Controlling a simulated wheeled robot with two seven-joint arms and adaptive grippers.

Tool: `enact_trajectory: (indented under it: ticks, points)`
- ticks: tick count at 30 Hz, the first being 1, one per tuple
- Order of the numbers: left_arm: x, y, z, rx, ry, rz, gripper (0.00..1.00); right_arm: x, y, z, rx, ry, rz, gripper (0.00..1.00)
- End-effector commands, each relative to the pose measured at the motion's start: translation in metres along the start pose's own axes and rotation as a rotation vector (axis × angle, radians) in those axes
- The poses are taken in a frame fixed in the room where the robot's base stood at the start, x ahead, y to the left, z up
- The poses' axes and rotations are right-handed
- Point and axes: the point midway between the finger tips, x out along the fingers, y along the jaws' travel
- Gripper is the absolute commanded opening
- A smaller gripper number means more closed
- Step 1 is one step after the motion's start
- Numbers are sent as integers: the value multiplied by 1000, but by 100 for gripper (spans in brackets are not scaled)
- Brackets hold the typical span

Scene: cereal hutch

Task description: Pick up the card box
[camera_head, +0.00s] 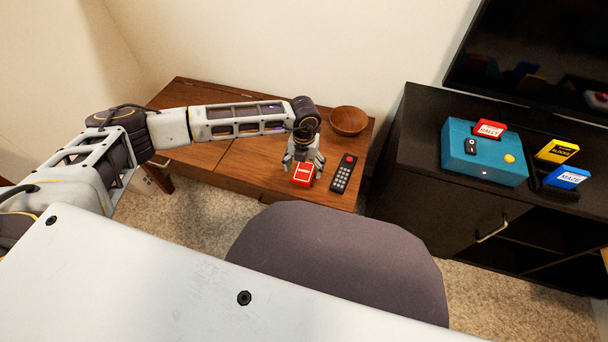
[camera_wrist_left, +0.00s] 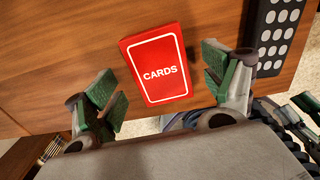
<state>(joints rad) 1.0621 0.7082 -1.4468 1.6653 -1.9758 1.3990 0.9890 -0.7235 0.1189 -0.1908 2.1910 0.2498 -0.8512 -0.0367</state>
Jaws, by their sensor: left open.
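The card box (camera_head: 303,175) is a small red box on the wooden table, near its front edge. In the left wrist view the card box (camera_wrist_left: 157,66) shows its white border and the word CARDS. My left gripper (camera_head: 304,163) is above the box, pointing down. In the left wrist view the left gripper (camera_wrist_left: 161,88) is open, with one green-padded finger on each side of the box and gaps between pads and box. I cannot tell how far above the tabletop the fingertips are.
The wooden table (camera_head: 237,157) also carries a dark remote (camera_head: 343,174) just right of the box and a wooden bowl (camera_head: 348,121) behind. A grey chair back (camera_head: 340,260) stands in front. A black cabinet (camera_head: 420,181) at right holds a teal console (camera_head: 483,153) and cartridges.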

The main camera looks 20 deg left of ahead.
Motion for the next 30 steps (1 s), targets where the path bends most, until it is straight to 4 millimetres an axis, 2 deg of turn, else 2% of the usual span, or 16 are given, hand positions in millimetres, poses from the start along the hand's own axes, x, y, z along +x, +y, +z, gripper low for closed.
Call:
enact_trajectory:
  ticks: [1, 6, 22, 30]
  points:
    - [7, 0, -1, 1, 2, 0, 83, 3, 1, 2, -1, 1, -2, 40]
    - [16, 0, -1, 1, 1, 0, 83, 6, 1, 3, -1, 6, -9, 40]
    - [17, 0, -1, 1, 1, 0, 83, 5, 1, 1, -3, 8, -9, 40]
    - [17, 0, 0, 1, 1, 0, 48, 5, 1, 1, -3, 8, -9, 40]
